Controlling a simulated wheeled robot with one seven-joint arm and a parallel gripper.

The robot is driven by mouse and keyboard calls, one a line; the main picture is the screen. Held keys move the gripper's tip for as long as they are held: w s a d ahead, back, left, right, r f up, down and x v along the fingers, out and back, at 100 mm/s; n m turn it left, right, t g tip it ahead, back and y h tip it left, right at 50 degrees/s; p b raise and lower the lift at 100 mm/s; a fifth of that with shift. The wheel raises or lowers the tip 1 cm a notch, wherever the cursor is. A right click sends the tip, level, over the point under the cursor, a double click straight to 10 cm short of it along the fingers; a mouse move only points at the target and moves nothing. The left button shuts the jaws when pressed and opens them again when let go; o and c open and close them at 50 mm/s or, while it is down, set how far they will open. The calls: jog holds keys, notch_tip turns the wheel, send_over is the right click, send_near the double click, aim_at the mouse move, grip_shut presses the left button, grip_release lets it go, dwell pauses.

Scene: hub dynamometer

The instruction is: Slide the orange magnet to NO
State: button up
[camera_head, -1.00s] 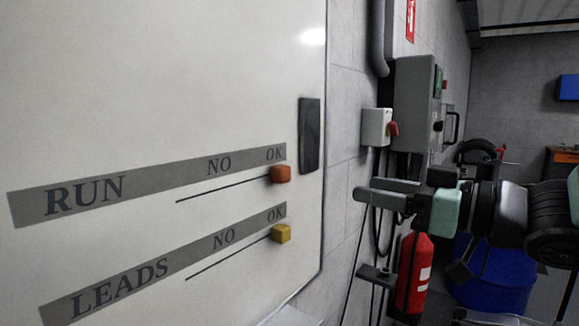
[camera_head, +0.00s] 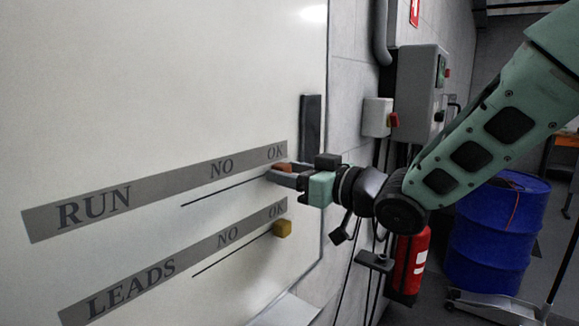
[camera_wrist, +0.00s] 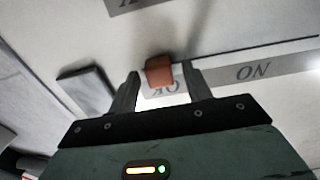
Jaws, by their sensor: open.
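The orange magnet (camera_head: 283,168) sits on the whiteboard at the OK end of the RUN line, partly hidden behind my gripper in the head view. In the wrist view the orange magnet (camera_wrist: 159,70) lies between my open fingertips, near the upside-down OK label. My gripper (camera_head: 281,175) is at the board around the magnet, with fingers apart; it also shows in the wrist view (camera_wrist: 161,76). The NO label (camera_head: 222,170) of the RUN strip is to the left of the magnet, above the thin slot line (camera_head: 225,190).
A yellow magnet (camera_head: 282,229) sits at OK on the LEADS line below. A dark eraser-like block (camera_head: 311,125) is on the board just above my gripper. A switch box (camera_head: 377,117), fire extinguisher (camera_head: 408,265) and blue drum (camera_head: 495,235) stand to the right.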

aim_at(221, 189)
jog(key=shift+w+a, duration=0.1)
jog(key=shift+a, duration=0.05)
jog(key=shift+c, duration=0.3)
grip_shut()
jog(key=s+a+b, duration=0.2)
jog(key=s, duration=0.1)
jog(key=s+a+b, duration=0.5)
jog(key=s+b, duration=0.1)
jog(key=shift+s+a+f, duration=0.15)
jog(key=shift+s+a, duration=0.05)
jog(key=shift+s, duration=0.1)
jog(key=shift+s+a, duration=0.25)
jog(key=shift+s, duration=0.05)
jog(key=shift+o, duration=0.3)
grip_release()
jog(key=shift+s, duration=0.1)
